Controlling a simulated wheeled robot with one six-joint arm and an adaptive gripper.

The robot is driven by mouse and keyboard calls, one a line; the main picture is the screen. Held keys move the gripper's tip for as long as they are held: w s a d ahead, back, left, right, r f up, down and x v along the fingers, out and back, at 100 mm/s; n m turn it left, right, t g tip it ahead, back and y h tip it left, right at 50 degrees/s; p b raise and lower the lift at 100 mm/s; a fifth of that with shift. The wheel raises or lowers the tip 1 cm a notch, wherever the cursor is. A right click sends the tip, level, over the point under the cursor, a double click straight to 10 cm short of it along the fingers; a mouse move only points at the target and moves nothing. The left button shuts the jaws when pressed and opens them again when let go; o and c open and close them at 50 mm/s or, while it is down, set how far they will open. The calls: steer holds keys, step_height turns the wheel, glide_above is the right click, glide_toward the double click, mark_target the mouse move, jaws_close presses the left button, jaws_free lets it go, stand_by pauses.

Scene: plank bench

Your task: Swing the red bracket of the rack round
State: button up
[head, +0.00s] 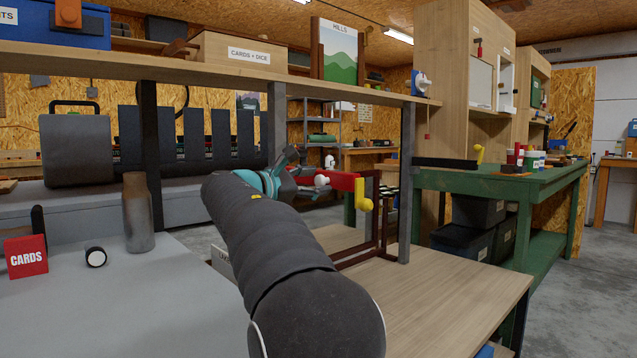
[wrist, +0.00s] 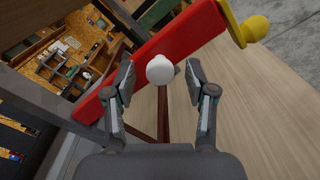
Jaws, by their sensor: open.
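The red bracket (head: 342,181) is a flat bar on the dark red rack (head: 377,235), at the right end of my arm in the head view. A yellow knob (head: 364,199) sits at its right end. In the wrist view the red bracket (wrist: 200,35) runs slantwise across the top, with the yellow knob (wrist: 250,30) at upper right. A white round knob (wrist: 160,70) stands on its face. My gripper (wrist: 158,78) is open, with one finger on each side of the white knob. I cannot tell whether either finger touches it. My gripper (head: 300,178) is partly hidden in the head view.
The rack stands on a plank bench (head: 460,290) beside a grey post (head: 406,185). A shelf (head: 200,75) with boxes runs above my arm. The bench front right is clear.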

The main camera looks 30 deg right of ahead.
steer(key=shift+w+d, duration=0.1)
steer(key=shift+d, duration=0.65)
jaws_close()
steer(key=shift+d, duration=0.1)
